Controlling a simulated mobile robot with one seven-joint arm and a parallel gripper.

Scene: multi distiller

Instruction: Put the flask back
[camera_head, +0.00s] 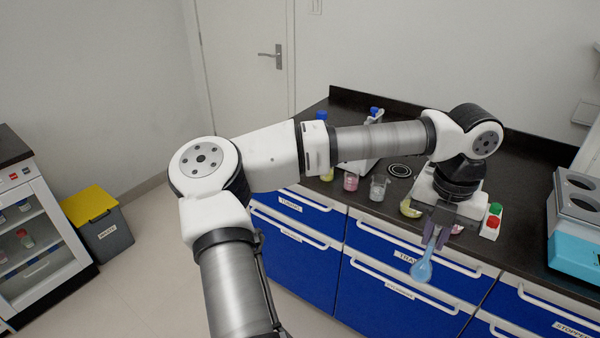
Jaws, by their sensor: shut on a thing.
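My gripper (437,222) is at the front edge of the dark lab counter, right of the middle in the head view. It is shut on a flask (423,267) with a long neck and a round bulb of blue liquid. The flask hangs bulb down, slightly tilted, in front of the blue drawers. The gripper's dark body hides the top of its neck. A second flask with yellow-green liquid (410,208) shows on the counter just left of my gripper. My wrist covers part of the white device behind it.
Beakers with pink (351,181) and clear (378,188) contents stand left of my gripper. A blue and grey unit with round holes (575,225) stands at the far right.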

